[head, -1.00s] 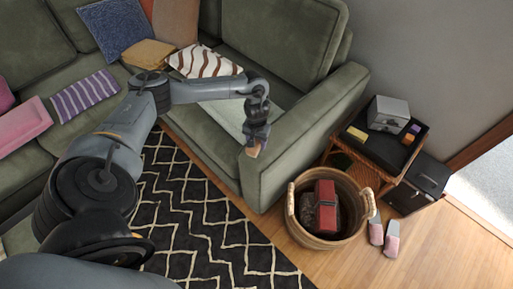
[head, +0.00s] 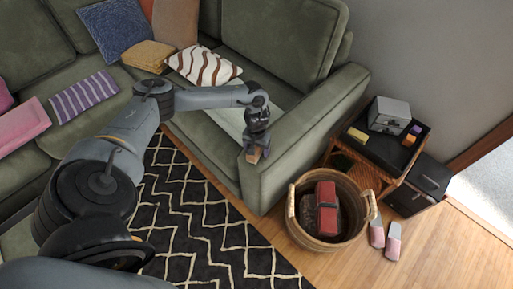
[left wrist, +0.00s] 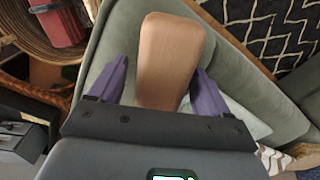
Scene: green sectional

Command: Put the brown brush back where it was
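My left gripper (head: 256,143) hangs over the near side of the sofa armrest, beside the seat. It is shut on the brown brush (left wrist: 170,55), whose smooth wooden back shows between the two purple fingers in the left wrist view. In the head view only a small brown part of the brush (head: 253,156) shows below the gripper. The bristle side is hidden. My right gripper is in neither view.
A wicker basket (head: 300,236) holding a red box (head: 326,206) stands right of the armrest. Behind it a small side table carries a grey box (head: 389,114). A pair of pink-and-grey slippers (head: 393,240) lies on the floor. A black patterned rug (head: 205,230) lies before the green sofa (head: 310,125).

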